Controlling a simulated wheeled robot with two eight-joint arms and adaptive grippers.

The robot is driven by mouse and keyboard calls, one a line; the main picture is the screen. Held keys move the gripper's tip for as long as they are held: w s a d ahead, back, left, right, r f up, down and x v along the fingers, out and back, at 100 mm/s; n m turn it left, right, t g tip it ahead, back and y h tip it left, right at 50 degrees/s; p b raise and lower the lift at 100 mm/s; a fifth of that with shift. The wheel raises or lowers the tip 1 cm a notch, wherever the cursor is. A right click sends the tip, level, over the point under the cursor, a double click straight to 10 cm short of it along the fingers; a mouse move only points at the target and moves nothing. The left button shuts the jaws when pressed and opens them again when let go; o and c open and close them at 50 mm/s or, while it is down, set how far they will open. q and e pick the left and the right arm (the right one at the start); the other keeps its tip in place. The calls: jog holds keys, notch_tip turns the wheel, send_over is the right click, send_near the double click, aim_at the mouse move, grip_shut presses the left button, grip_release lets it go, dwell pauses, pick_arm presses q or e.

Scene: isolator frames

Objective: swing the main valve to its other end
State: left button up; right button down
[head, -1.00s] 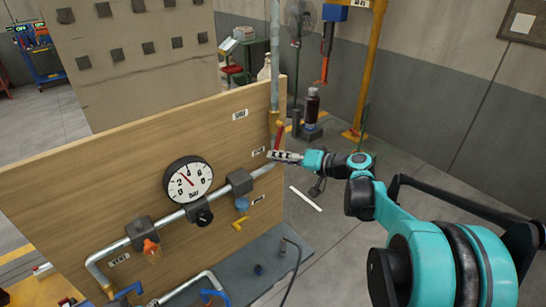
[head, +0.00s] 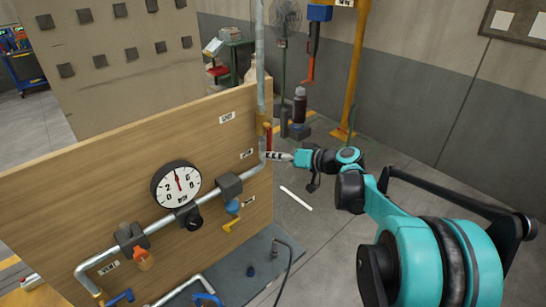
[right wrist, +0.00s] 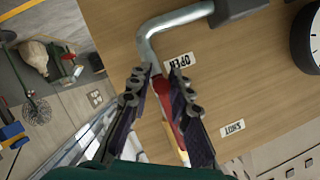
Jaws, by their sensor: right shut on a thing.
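The main valve's red lever (head: 268,136) stands near the right edge of the wooden panel, beside the vertical pipe. In the right wrist view the red lever (right wrist: 167,102) lies between the two dark fingers. My right gripper (head: 272,155) is shut on it close to the pipe bend; the fingertips (right wrist: 157,80) also show in the wrist view. The OPEN label (right wrist: 178,66) is just beside the fingertips, and the SHUT label (right wrist: 232,128) is farther off. The valve body is mostly hidden by the gripper. My left gripper is not in view.
A pressure gauge (head: 176,185) sits on the wooden panel (head: 110,165), its needle pointing nearly straight up. Small valves with orange (head: 142,260), blue (head: 232,207) and yellow (head: 232,226) parts line the lower pipe. A grey mat (head: 240,270) lies below.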

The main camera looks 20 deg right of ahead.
jog(key=c, duration=1.7)
grip_release()
jog(key=shift+w+d+r, duration=0.1)
jog(key=shift+d+r, duration=0.05)
jog(key=shift+r, duration=0.05)
jog(key=shift+o, duration=1.1)
jog(key=shift+f, duration=0.15)
jog(key=v, duration=1.2)
